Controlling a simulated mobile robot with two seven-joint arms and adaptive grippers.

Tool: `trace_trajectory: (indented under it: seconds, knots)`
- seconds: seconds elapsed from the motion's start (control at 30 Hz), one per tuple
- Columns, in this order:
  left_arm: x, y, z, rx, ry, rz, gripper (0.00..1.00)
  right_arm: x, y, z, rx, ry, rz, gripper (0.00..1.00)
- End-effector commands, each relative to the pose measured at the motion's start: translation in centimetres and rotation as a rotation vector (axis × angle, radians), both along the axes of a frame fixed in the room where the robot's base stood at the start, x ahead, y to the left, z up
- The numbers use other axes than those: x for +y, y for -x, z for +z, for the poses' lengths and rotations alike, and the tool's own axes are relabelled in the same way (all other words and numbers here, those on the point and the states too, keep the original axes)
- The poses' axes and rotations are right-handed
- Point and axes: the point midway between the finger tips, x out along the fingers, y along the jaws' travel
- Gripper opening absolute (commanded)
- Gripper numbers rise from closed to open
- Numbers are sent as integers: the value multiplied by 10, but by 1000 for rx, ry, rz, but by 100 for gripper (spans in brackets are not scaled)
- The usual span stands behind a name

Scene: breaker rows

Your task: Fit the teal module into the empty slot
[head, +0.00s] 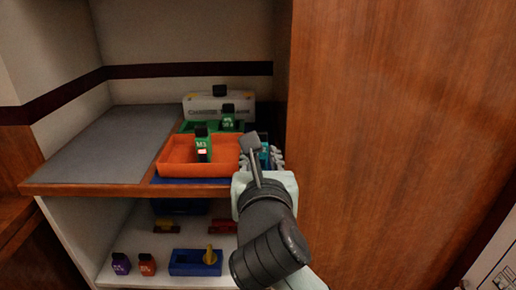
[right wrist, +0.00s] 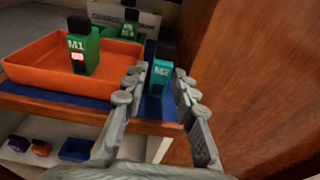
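The teal module (right wrist: 159,78) with a dark top stands upright on the blue surface, right of the orange tray. In the head view only a sliver of the teal module (head: 265,159) shows beside my right arm. My right gripper (right wrist: 160,84) is open, its fingers either side of the teal module; I cannot tell whether they touch it. The right gripper (head: 263,163) is partly hidden by its own wrist in the head view. I cannot make out the empty slot. My left gripper is not in view.
The orange tray (head: 174,167) holds a green module (head: 202,147) marked M1. Behind it are another green module (head: 229,122) and a white labelled box (head: 196,106). A wooden wall (head: 400,130) stands close on the right. The grey shelf top (head: 110,145) is clear; coloured parts lie below.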

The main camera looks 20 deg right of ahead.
Motion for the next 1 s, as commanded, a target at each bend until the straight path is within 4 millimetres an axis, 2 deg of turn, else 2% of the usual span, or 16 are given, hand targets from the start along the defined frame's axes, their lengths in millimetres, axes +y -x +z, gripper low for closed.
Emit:
trace_trajectory:
  seconds: [0.27, 0.43, 0.73, 0.77, 0.9, 1.0]
  knots:
    - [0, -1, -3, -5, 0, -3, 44, -13, -34, -4, -2, 11, -5, 28]
    - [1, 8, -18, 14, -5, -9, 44, -19, -56, -9, -3, 9, -4, 28]
    - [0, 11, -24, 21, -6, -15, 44, -21, -63, -11, -3, 5, -3, 28]
    - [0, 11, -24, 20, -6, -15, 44, -21, -63, -11, -3, 5, -3, 26]
    - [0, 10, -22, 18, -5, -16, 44, -21, -62, -11, -3, 5, -3, 9]
    - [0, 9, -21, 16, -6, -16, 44, -21, -62, -11, -3, 5, -3, 0]
